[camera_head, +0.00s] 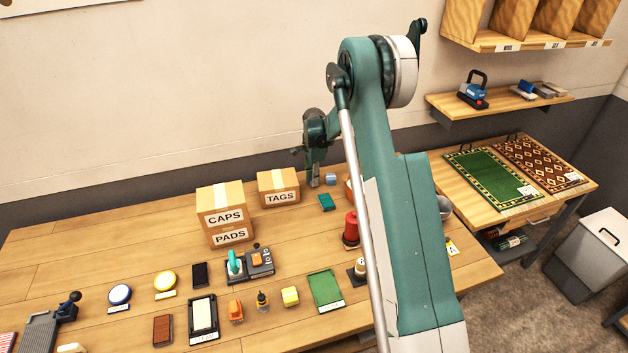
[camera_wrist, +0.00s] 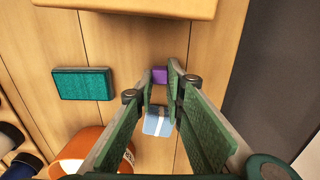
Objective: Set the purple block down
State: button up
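The purple block (camera_wrist: 160,75) shows in the wrist view between the tips of my gripper (camera_wrist: 161,80), with a finger against each side. My gripper looks shut on it. In the head view my gripper (camera_head: 314,184) points down at the back of the table, right of the TAGS box. The purple block cannot be made out there. I cannot tell whether its underside touches the table (camera_wrist: 120,118).
A light-blue block (camera_wrist: 158,121) with a white stripe lies close by. A teal block (camera_wrist: 82,84) lies to its left. An orange container (camera_wrist: 85,152) stands near. The TAGS box (camera_head: 278,188) is left of my gripper. Bare wood lies between these things.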

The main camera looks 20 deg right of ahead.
jog(key=shift+f, duration=0.2)
jog(key=o, duration=0.7)
jog(key=shift+c, duration=0.2)
jog(key=shift+r, duration=0.15)
notch_tip(320, 180, up, 12)
dwell(0.5)
dwell(0.3)
jog(key=shift+r, duration=0.2)
